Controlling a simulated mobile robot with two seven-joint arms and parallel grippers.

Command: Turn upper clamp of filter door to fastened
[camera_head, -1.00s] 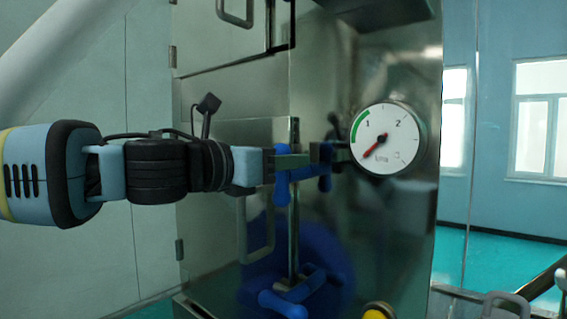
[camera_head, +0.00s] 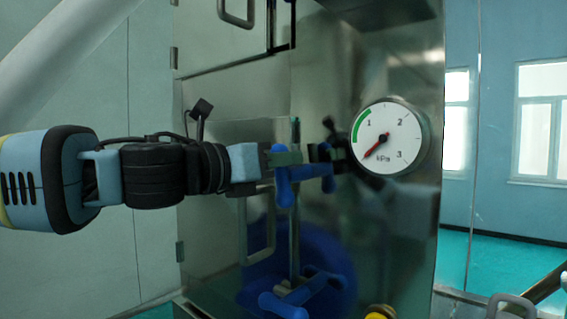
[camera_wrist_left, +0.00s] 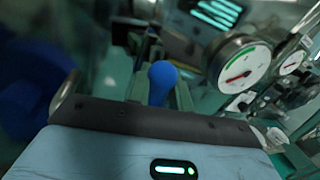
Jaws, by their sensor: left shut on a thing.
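The upper clamp (camera_head: 285,189) is a blue handle with rounded ends on the steel filter door (camera_head: 262,131). My left gripper (camera_head: 292,158) reaches in from the left, and its fingers are shut on the clamp's handle. One blue arm of the clamp hangs down below the fingers, and another reaches to the right. The fingers hide part of the clamp. In the left wrist view the rounded blue end of the handle (camera_wrist_left: 162,82) stands up between the fingers. My right gripper cannot be made out.
A similar blue lower clamp (camera_head: 313,285) sits below on the same upright rod. A round white pressure gauge (camera_head: 386,137) is close on the right. A door handle (camera_head: 258,230) is below my left gripper. Windows and open floor (camera_head: 505,263) lie at the right.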

